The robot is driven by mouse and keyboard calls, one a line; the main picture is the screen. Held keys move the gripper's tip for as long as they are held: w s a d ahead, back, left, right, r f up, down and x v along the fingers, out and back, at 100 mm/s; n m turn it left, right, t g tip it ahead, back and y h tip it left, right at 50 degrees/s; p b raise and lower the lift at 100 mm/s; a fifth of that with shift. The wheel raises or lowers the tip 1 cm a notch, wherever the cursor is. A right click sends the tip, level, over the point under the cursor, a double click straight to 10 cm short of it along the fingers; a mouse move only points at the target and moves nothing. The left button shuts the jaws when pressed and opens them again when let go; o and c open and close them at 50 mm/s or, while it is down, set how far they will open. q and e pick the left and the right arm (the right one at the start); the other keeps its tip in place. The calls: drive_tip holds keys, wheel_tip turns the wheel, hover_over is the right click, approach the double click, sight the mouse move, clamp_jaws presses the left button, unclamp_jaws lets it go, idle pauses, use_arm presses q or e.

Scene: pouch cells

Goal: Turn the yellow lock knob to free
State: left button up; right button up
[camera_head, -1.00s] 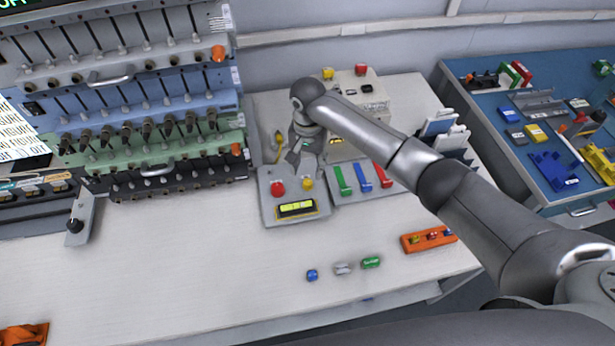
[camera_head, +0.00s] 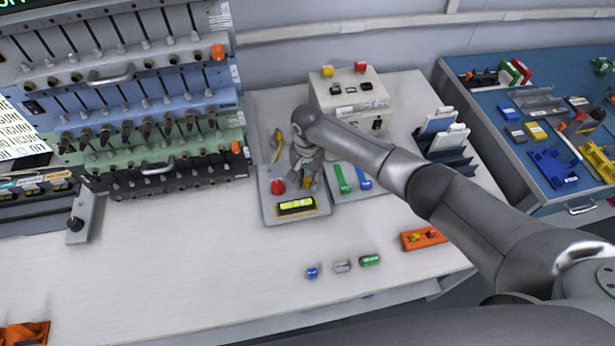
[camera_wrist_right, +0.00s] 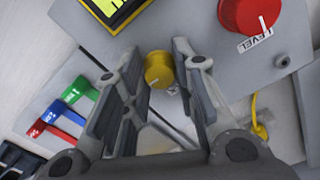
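The yellow lock knob (camera_wrist_right: 158,68) sits on a grey box (camera_head: 268,211) beside a red knob (camera_head: 278,187), which also shows in the right wrist view (camera_wrist_right: 250,12). My right gripper (camera_head: 307,180) points down over the box and mostly hides the yellow knob in the head view. In the right wrist view the fingers of this gripper (camera_wrist_right: 156,58) are apart, one on each side of the yellow knob, with gaps showing; I see no clear contact. A lit yellow-green display (camera_head: 297,204) is on the box's front. My left gripper is not in view.
Green (camera_head: 342,178) and blue (camera_head: 364,178) levers stand right of the box, partly behind my right arm. A yellow cable (camera_wrist_right: 258,118) lies behind it. A cell rack (camera_head: 150,120) stands at left. The table front (camera_head: 200,280) is mostly clear.

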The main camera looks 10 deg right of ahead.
clamp_jaws()
drive_tip(key=shift+n, duration=0.3)
drive_tip(key=n+p, duration=0.1)
drive_tip(key=n, duration=0.1)
drive_tip(key=shift+r+n, duration=0.1)
drive_tip(key=shift+n, duration=0.2)
drive_tip(key=n, duration=0.3)
drive_tip(key=shift+n+p, duration=0.3)
drive_tip(key=n, duration=0.4)
drive_tip(key=shift+n, duration=0.3)
drive_tip(key=n, duration=0.4)
drive_tip(key=shift+n, duration=0.3)
